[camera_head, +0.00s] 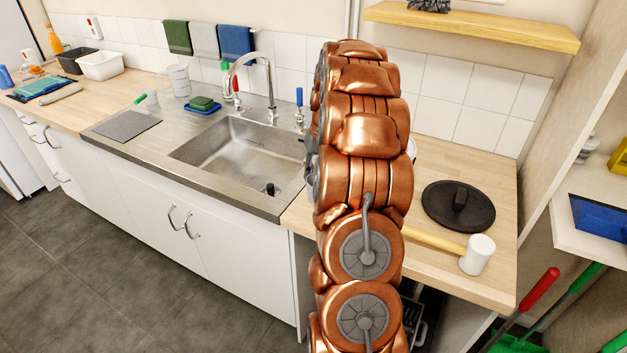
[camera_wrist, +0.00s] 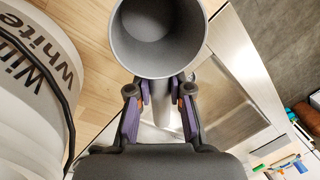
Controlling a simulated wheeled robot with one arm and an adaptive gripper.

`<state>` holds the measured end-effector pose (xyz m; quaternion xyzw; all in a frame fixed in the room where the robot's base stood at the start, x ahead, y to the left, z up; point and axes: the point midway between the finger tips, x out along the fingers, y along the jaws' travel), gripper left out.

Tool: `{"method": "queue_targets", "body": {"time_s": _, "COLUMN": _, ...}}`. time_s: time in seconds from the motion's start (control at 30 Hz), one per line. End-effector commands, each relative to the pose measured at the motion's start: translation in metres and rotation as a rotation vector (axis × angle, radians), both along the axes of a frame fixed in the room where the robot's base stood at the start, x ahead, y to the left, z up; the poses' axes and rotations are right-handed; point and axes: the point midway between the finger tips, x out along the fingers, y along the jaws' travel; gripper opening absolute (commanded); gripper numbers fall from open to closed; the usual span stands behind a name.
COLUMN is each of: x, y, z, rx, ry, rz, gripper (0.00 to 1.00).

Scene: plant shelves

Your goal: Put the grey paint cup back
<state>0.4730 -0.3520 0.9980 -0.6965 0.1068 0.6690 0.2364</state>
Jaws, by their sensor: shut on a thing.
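The grey paint cup (camera_wrist: 157,62) is at the top centre of the wrist view, its round open mouth facing the camera and its inside empty. My gripper (camera_wrist: 161,92) is shut on it; the purple-padded fingers lie on either side of a narrow grey part below the rim, which looks like its handle. The cup's top edge is cut off by the frame. In the head view my copper-coloured arm hides the gripper, and I cannot make out the cup there.
A white bucket with black lettering (camera_wrist: 30,85) stands close left of the cup in the wrist view. In the head view, a black lid (camera_head: 458,206) and a white-headed mallet (camera_head: 477,254) lie on the right counter. The steel sink (camera_head: 232,150) is left of my arm.

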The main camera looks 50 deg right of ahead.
Motion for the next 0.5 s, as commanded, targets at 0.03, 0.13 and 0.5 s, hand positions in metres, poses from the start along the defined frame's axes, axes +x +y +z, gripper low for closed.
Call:
{"method": "queue_targets", "body": {"time_s": 0.03, "x": -0.001, "y": 0.001, "z": -0.003, "rx": 0.003, "ry": 0.004, "rz": 0.000, "gripper": 0.00}}
{"method": "queue_targets", "body": {"time_s": 0.13, "x": -0.001, "y": 0.000, "z": -0.012, "rx": 0.001, "ry": 0.002, "rz": -0.001, "gripper": 0.00}}
{"method": "queue_targets", "body": {"time_s": 0.5, "x": -0.001, "y": 0.000, "z": -0.031, "rx": 0.000, "ry": 0.001, "rz": 0.000, "gripper": 0.00}}
